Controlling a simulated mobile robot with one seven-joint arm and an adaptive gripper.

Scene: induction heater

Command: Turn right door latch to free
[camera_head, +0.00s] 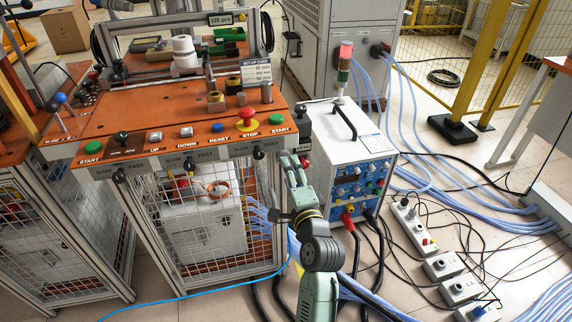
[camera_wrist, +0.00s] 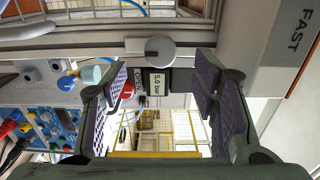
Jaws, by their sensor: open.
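The front of the orange-topped station has a mesh door (camera_head: 190,215). A round grey knob (camera_wrist: 160,47) shows beyond the gap, near a "5.0 bar" label (camera_wrist: 156,82). I cannot tell whether this knob belongs to the latch.
A white power unit (camera_head: 345,155) with a blue panel stands close right of my gripper. Push buttons, including a green START button (camera_head: 277,119), line the panel above. Hoses and cables (camera_head: 375,275) cover the floor at right. A "FAST" label (camera_wrist: 300,30) is right of my fingers.

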